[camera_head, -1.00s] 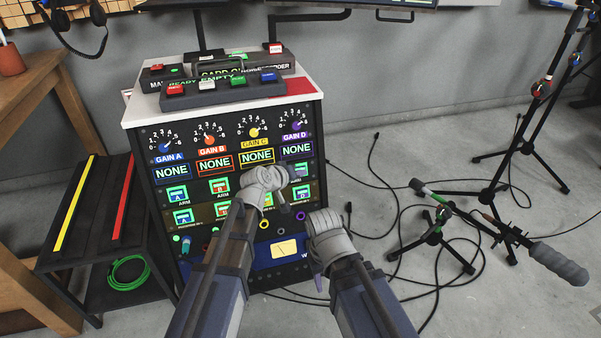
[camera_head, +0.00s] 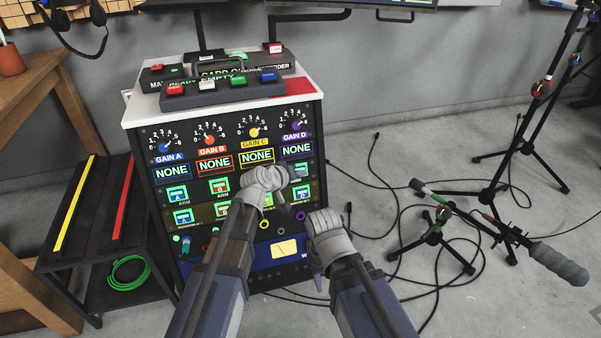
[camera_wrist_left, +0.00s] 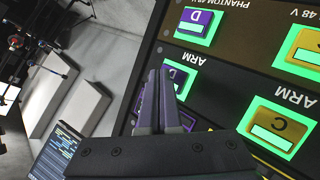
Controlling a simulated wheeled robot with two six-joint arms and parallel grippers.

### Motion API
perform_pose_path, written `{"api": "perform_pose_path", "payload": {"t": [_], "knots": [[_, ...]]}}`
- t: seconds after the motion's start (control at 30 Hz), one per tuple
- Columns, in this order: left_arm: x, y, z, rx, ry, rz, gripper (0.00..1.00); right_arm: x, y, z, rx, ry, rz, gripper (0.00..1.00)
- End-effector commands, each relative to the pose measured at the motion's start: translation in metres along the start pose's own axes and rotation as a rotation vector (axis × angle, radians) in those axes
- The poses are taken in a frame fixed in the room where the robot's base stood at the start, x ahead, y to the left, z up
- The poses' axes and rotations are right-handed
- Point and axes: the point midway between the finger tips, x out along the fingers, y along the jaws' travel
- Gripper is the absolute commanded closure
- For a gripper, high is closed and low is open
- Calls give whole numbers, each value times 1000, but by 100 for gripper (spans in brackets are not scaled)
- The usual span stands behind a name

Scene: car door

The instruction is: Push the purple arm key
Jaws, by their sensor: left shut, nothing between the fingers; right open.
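The purple arm key, marked D (camera_wrist_left: 180,80), is on the rack's panel and shows a green-lit surround in the left wrist view, upside down there. In the head view this key (camera_head: 301,169) is at the right end of the upper key row, just right of my left gripper (camera_head: 291,174). My left gripper is shut and empty. Its fingertips (camera_wrist_left: 160,72) overlap the key's left part in the wrist view; I cannot tell whether they touch it. My right gripper (camera_head: 318,282) is open and empty, low in front of the rack's right side.
The yellow arm key C (camera_wrist_left: 278,125) and the purple phantom key D (camera_wrist_left: 199,20) lie close by. Gain knobs and NONE displays (camera_head: 257,156) are above the keys. A microphone stand (camera_head: 438,230) and cables are on the floor at right.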

Motion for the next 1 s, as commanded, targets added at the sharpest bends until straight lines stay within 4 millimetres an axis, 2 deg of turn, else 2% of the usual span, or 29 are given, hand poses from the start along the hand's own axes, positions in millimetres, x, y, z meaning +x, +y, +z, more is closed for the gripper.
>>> {"api": "perform_pose_path", "payload": {"t": [1.0], "knots": [[6, -4, -5, 0, 1, 0, 100, 2, 0, 0, 0, 0, 0, 50]]}}
